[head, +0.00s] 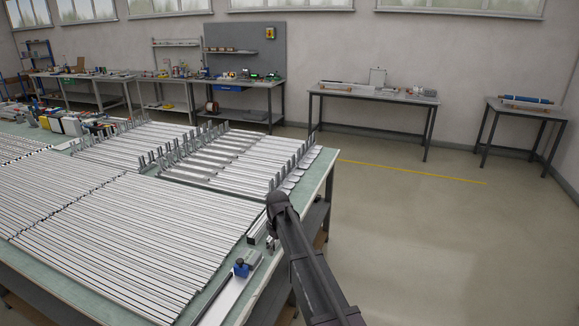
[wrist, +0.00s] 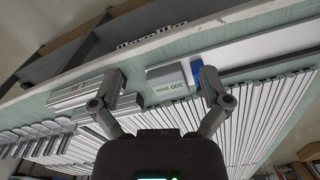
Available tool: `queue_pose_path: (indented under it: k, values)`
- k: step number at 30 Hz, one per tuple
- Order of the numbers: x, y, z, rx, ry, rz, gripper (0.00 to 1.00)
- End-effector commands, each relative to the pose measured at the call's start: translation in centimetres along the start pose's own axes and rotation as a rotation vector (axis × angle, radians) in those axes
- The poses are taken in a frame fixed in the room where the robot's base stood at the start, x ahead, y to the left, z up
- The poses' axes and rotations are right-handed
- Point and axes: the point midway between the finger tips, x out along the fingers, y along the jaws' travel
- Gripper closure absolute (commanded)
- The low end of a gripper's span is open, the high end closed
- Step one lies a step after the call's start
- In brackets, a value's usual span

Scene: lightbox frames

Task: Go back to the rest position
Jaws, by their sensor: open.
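My gripper (wrist: 158,85) is open in the wrist view, its two fingers spread apart with nothing held between them. Past the fingertips lies the edge of the table with a grey block (wrist: 167,78) bearing printed text, seen upside down. In the head view my dark arm reaches up from the bottom, over the right edge of the big table (head: 312,196).
Rows of metal profiles (head: 100,230) cover most of the big table. A blue-knobbed device (head: 241,268) sits on a rail near its right edge. Two smaller tables (head: 370,97) (head: 520,107) stand along the back wall. The floor (head: 430,240) on the right is clear.

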Motion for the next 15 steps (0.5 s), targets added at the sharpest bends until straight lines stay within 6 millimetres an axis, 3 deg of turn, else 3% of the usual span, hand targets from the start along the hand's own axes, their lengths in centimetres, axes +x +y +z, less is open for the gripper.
queue_pose_path:
  k: [5, 8, 15]
  values:
    - [0.0, -0.1, 4.3, 0.088, 0.0, 0.0, 0.04]
    - [0.0, -0.3, 8.2, 0.18, -0.001, 0.0, 0.04]
    - [0.0, -2.1, 20.5, 0.489, -0.001, 0.0, 0.04]
